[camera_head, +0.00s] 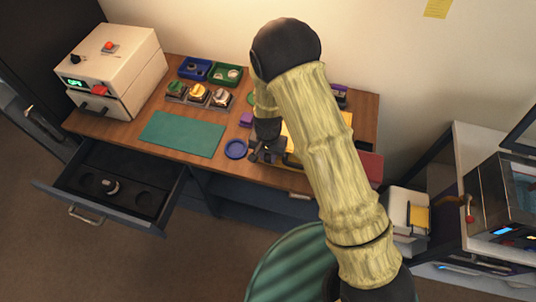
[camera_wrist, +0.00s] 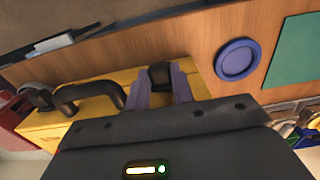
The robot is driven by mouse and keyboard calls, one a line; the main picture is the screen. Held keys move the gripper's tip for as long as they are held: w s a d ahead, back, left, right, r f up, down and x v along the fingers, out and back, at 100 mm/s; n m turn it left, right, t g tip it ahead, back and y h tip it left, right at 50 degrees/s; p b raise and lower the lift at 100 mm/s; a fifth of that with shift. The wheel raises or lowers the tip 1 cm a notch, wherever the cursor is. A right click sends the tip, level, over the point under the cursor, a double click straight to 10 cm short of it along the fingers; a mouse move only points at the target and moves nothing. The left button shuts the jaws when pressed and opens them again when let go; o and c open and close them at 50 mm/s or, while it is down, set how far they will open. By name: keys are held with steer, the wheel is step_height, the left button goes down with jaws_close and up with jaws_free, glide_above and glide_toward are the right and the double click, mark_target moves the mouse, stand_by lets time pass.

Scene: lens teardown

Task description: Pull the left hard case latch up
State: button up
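The yellow hard case (camera_wrist: 70,131) lies at the table's front edge, with a black handle (camera_wrist: 92,92) on its near side. The left case latch (camera_wrist: 160,75) is a black tab at the end of the case nearer the blue dish. A second black latch (camera_wrist: 36,97) is at the other end. In the wrist view my gripper (camera_wrist: 160,84) has its two purple-grey fingers on either side of the left latch, which fills the narrow gap between them. In the head view my gripper (camera_head: 266,152) is at the case, whose top (camera_head: 294,140) is mostly hidden by my arm.
A blue round dish (camera_head: 236,149) and a green mat (camera_head: 183,134) lie left of the case. A drawer (camera_head: 118,188) stands open at the front left. Small trays (camera_head: 226,75) and a white machine (camera_head: 115,66) stand at the back left. A red flat thing (camera_head: 371,167) is at right.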

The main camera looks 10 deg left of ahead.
mark_target(268, 157)
jaws_close()
steer(key=shift+r+p, duration=0.55)
steer(key=shift+r, duration=0.6)
steer(key=shift+w, duration=0.1)
steer(key=o, duration=0.8)
jaws_free()
step_height(268, 157, up, 17)
steer(key=b, duration=0.3)
steer(key=shift+r, duration=0.2)
